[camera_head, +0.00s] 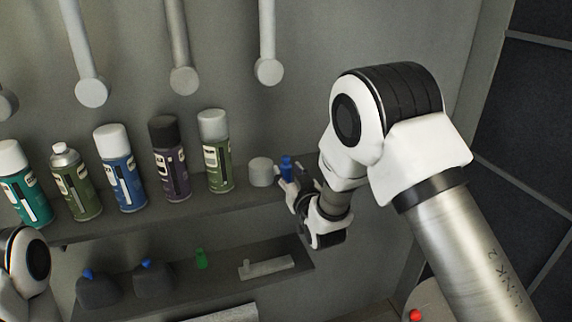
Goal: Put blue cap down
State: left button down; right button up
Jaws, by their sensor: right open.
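A small blue cap (287,168) is at the right end of the upper shelf, just right of a white round cap (261,171). My right gripper (288,184) is right at the blue cap, with its fingers open beside it. I cannot tell whether a finger touches the cap. The cap's lower part is hidden by the gripper. My left arm shows at the lower left edge, but its gripper is out of view.
Several spray cans (122,175) stand on the upper shelf (238,198). The lower shelf (222,277) holds dark blue-tipped items (153,279), a green bottle (201,259) and a grey tool (266,268). A red object (415,315) is at the bottom right.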

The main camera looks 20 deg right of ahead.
jog(key=shift+w+f, duration=0.2)
jog(key=shift+w, duration=0.25)
jog(key=shift+s+r, duration=0.1)
jog(key=shift+c, duration=0.3)
jog(key=shift+s, duration=0.15)
jog(key=c, duration=0.5)
